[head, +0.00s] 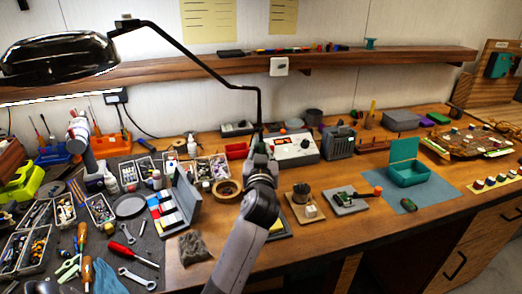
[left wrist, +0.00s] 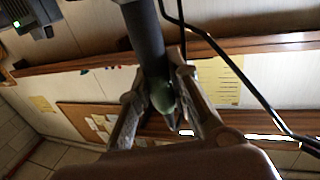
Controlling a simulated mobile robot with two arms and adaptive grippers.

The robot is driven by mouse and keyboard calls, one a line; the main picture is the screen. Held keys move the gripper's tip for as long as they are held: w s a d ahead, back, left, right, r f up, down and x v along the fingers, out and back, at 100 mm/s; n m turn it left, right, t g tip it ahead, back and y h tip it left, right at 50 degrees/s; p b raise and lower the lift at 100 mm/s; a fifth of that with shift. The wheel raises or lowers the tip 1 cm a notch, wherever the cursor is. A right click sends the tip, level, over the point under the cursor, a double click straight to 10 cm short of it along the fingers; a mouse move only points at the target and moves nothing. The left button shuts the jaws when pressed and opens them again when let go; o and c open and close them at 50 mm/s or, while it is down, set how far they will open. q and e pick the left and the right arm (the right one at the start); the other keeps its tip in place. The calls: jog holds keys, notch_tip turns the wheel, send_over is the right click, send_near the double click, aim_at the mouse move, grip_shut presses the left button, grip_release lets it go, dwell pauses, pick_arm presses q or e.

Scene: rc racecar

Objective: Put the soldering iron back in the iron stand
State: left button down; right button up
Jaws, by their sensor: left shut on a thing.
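My left gripper (head: 259,150) is above the back middle of the bench in the head view. In the left wrist view the left gripper (left wrist: 158,85) is shut on a dark, round bar with a green rounded end, which looks like the soldering iron (left wrist: 147,40). In the head view the arm and fingers mostly hide it. What looks like the iron stand (head: 302,193), a tan base with a dark round holder and a pale block, stands on the bench to the right of my wrist.
A black lamp arm (head: 190,55) comes down close to my left gripper. A white control box (head: 294,150) and a dark grey box (head: 339,142) stand behind the stand. A circuit board holder (head: 350,208) lies right of it. Tools crowd the left side.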

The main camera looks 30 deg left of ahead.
pick_arm(q)
jog(key=c, duration=1.4)
grip_release()
jog(key=o, duration=0.4)
jog(key=shift+s, duration=0.1)
jog(key=shift+s+d+r+p, duration=0.3)
jog(key=shift+s+d, duration=0.2)
jog(key=shift+s, duration=0.2)
jog(key=shift+s+d+r+p, duration=0.25)
jog(key=shift+s+d, duration=0.25)
jog(key=shift+s, duration=0.15)
jog(key=shift+s+d+r+p, duration=0.25)
jog(key=shift+s+d, duration=0.25)
jog(key=shift+s, duration=0.25)
jog(key=shift+s+d+r+p, duration=0.1)
jog(key=shift+s+d+r, duration=0.15)
jog(key=shift+s+d, duration=0.35)
jog(key=shift+s+a, duration=0.15)
